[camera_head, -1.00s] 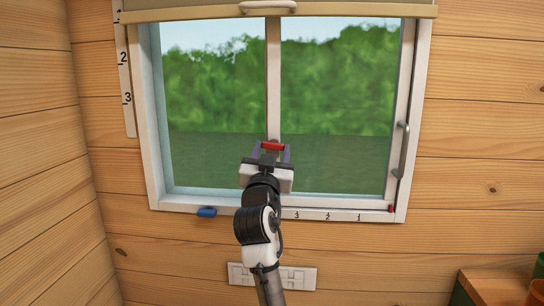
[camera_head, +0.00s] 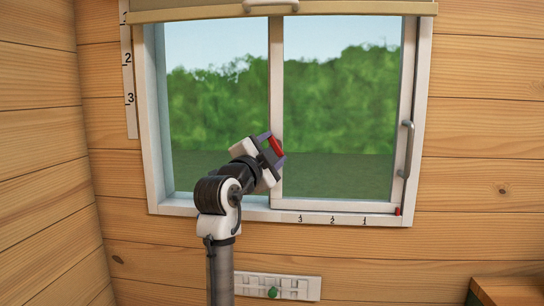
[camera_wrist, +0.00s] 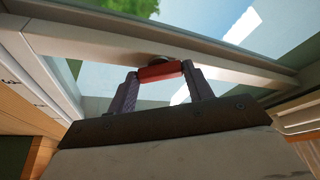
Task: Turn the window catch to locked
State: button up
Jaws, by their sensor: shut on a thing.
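The window catch is a short red lever (camera_head: 277,146) on the window's white middle upright (camera_head: 275,80). My gripper (camera_head: 272,149) is shut on the lever, one purple-grey finger at each end. In the head view the lever is steeply tilted, its upper end to the left. In the wrist view the red lever (camera_wrist: 160,71) lies between the two fingers, in front of a dark round mount (camera_wrist: 157,58) on the frame. The gripper body hides part of the upright and the lower left pane.
A grey handle (camera_head: 406,150) stands on the window's right side, with a small red piece (camera_head: 397,211) at the lower right corner. A rolled blind (camera_head: 350,8) hangs above. A white slotted plate with a green knob (camera_head: 272,292) is below. A wooden surface (camera_head: 505,291) is lower right.

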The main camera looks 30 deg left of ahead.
jog(key=m, duration=0.2)
jog(key=m+g, duration=0.1)
jog(key=m, duration=0.1)
jog(key=m+g+h, duration=0.1)
jog(key=m, duration=0.1)
jog(key=shift+r+p, duration=0.25)
jog(key=shift+p, duration=0.05)
jog(key=shift+m, duration=0.3)
jog(key=o, duration=1)
jog(key=s+b, duration=0.1)
jog(key=s, duration=0.3)
jog(key=s+b, duration=0.1)
jog(key=s, duration=0.4)
jog(key=s+b, duration=0.1)
jog(key=s, duration=0.4)
jog(key=shift+d, duration=0.35)
jog(key=shift+w, duration=0.1)
